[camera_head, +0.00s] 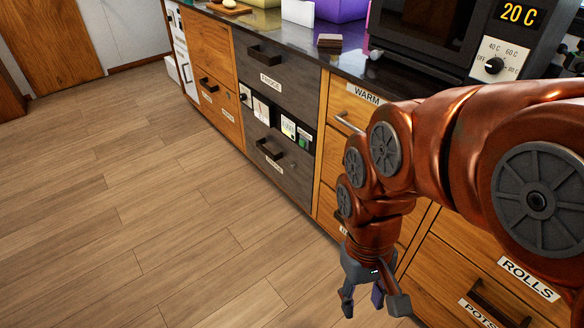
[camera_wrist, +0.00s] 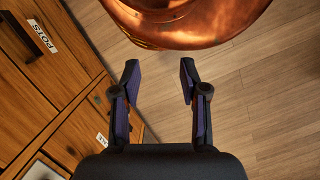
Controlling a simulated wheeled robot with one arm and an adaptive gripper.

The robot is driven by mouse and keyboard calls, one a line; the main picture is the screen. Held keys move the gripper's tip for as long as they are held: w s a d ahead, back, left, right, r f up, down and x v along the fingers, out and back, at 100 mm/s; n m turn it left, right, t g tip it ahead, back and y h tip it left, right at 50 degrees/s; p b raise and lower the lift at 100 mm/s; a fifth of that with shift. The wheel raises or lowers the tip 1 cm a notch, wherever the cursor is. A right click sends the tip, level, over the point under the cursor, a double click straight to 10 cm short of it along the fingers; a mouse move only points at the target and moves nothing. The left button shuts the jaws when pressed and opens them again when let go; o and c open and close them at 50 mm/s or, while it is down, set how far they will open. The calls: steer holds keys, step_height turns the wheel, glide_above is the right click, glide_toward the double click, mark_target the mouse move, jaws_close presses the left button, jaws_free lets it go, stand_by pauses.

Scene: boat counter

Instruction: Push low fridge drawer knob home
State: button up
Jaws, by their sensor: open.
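The dark grey fridge unit stands in the middle of the counter front in the head view. Its low drawer (camera_head: 291,176) has a dark handle and a small white label too small to read. The upper drawer (camera_head: 293,75) is labelled FRIDGE and looks shut. My gripper (camera_head: 364,299) is low, to the right of and nearer than the fridge unit, pointing down. In the wrist view my gripper (camera_wrist: 159,72) has its fingers apart with nothing between them.
A strip of small dials and cards (camera_head: 262,108) lies between the fridge drawers. Wooden drawers labelled WARM (camera_head: 367,94), ROLLS (camera_head: 529,280) and POTS (camera_wrist: 36,38) are close to my arm. The wooden floor (camera_head: 150,200) on the left is clear.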

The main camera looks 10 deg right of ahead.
jaws_close()
stand_by(1.4)
